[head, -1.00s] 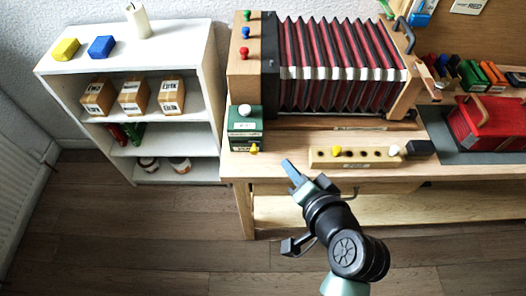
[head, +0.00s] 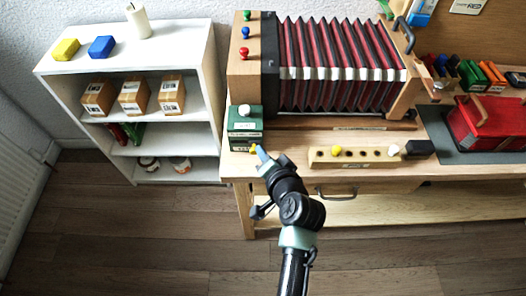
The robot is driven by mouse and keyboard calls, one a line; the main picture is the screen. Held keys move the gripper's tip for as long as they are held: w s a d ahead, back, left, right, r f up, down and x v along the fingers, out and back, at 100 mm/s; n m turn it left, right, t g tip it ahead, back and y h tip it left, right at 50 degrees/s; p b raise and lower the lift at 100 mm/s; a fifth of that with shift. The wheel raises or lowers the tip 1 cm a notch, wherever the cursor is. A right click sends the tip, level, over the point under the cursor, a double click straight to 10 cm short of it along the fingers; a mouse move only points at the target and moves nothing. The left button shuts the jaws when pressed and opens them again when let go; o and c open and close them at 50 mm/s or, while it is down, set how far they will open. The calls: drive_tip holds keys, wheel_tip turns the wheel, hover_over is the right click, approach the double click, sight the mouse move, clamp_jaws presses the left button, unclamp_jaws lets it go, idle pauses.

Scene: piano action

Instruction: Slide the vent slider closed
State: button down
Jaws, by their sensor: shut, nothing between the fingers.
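A green box (head: 246,126) stands at the front left of the workbench, with a white knob (head: 244,110) on top and a small yellow knob (head: 253,149) low on its front. A wooden block (head: 368,162) with a row of dark holes lies to its right, bearing a yellow peg (head: 336,150) and a white peg (head: 394,150). No label readable here tells which part is the vent slider. My gripper (head: 262,153) is shut and empty, its blue tip right beside the yellow knob. Whether they touch cannot be told. The gripper partly covers the box's lower right corner.
Red and black bellows (head: 340,62) in a wooden frame stand behind the block. A dark block (head: 420,147) sits at the block's right end, and a red case (head: 488,125) lies further right.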

drive_tip(key=a+p, duration=0.2)
drive_tip(key=a, duration=0.2)
drive_tip(key=shift+a+r, duration=0.15)
drive_tip(key=shift+a, duration=0.45)
drive_tip(key=shift+f, duration=0.2)
drive_tip(key=shift+d, duration=0.1)
